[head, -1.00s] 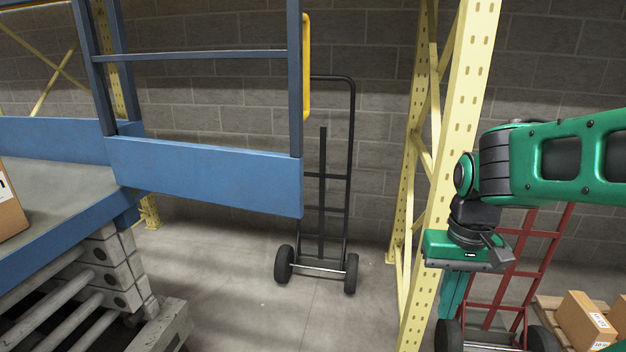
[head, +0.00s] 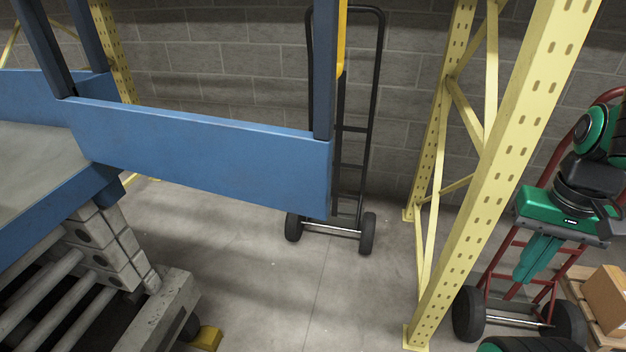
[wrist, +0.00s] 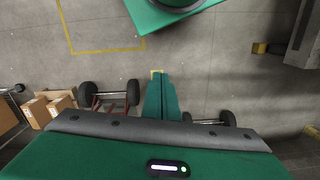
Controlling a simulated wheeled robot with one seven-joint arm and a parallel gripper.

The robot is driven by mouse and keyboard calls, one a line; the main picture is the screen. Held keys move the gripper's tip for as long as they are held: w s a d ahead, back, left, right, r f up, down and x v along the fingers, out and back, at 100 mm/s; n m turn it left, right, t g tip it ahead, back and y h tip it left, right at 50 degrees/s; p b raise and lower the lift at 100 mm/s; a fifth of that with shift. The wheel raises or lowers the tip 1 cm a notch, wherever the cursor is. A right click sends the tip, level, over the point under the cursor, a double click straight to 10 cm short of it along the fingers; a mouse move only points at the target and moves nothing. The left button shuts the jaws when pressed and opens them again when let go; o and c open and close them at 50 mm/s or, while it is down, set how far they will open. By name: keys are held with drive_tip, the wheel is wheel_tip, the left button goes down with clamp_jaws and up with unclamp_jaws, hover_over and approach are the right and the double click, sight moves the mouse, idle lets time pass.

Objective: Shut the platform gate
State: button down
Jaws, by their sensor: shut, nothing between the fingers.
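The blue platform gate (head: 215,155) stands swung out from the lift platform (head: 35,150), over open floor. Its yellow handle (head: 341,45) is on the far upright post, partly cut off by the top of the head view. My gripper (head: 535,262) hangs at the right, well apart from the gate, beyond the yellow rack post. Its green fingers are together and empty, pointing down. In the wrist view, the fingers (wrist: 162,100) are closed over bare floor, and the gate cannot be made out there.
A yellow rack upright (head: 510,170) stands between the gate and my gripper. A black hand truck (head: 362,140) stands behind the gate's free end. A red hand truck (head: 505,270) and boxes (head: 608,295) are at the right. Floor below the gate is clear.

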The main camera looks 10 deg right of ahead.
sight(314, 185)
drive_tip(key=w+a+r+n+y, duration=0.1)
drive_tip(key=w+a+r+n, duration=0.3)
drive_tip(key=w+a, duration=0.45)
drive_tip(key=w+a+r+n+y, duration=0.1)
drive_tip(key=w+a+r+n, duration=0.2)
drive_tip(key=w+a+n, duration=0.35)
drive_tip(key=w+a+r+n+g+y, duration=0.3)
drive_tip(key=w+a+r+n+y, duration=0.2)
drive_tip(key=a+r+n, duration=0.7)
drive_tip(key=shift+s+a+f+m, duration=0.4)
drive_tip(key=shift+s+a+f, duration=0.65)
drive_tip(key=shift+a+f, duration=0.3)
drive_tip(key=shift+s+a+f+m, duration=0.35)
drive_tip(key=shift+s+a+f, duration=0.7)
drive_tip(key=shift+a+f, duration=0.35)
drive_tip(key=shift+s+a+f+m, duration=0.4)
drive_tip(key=shift+s+a+f, duration=0.65)
drive_tip(key=shift+a+f, duration=0.3)
drive_tip(key=shift+d, duration=0.1)
